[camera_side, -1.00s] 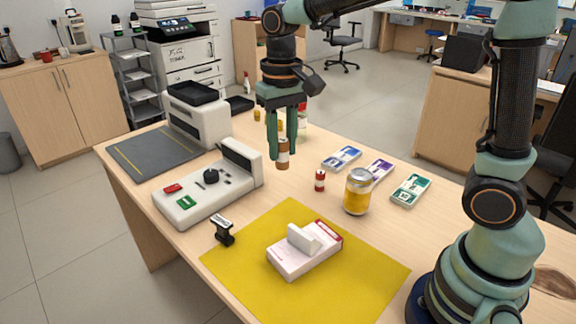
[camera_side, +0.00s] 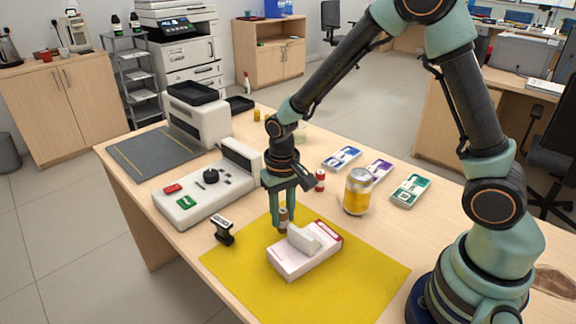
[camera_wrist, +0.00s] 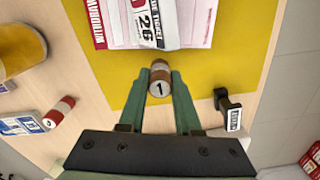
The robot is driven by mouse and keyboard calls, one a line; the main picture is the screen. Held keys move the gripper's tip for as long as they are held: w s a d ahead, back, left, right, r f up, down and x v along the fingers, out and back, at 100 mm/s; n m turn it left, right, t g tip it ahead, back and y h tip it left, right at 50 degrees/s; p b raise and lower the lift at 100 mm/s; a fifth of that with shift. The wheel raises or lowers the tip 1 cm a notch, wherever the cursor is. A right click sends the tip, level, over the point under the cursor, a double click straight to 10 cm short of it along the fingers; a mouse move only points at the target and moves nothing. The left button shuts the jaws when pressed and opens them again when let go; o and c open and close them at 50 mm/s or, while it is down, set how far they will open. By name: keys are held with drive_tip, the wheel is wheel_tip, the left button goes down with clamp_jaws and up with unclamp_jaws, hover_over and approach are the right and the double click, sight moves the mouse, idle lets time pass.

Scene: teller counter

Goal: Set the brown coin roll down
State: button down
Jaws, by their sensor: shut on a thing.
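The brown coin roll (camera_side: 283,215) stands upright between the fingers of my gripper (camera_side: 284,218), at the back edge of the yellow mat (camera_side: 340,290). In the wrist view the coin roll (camera_wrist: 160,80) shows its top, marked 1, with my gripper (camera_wrist: 161,76) shut on it. The mat (camera_wrist: 200,75) lies beneath it there. I cannot tell whether the roll's bottom touches the mat or hangs just above it.
A white and pink ticket pad (camera_side: 300,262) lies just in front of the roll. A red and white roll (camera_side: 320,180), a yellow can (camera_side: 357,192) and banknote bundles (camera_side: 378,172) are behind and right. The mat's front is bare.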

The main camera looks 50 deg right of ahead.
drive_tip(key=shift+f, duration=1)
drive_tip(key=c, duration=0.6)
unclamp_jaws()
drive_tip(key=shift+f, duration=0.15)
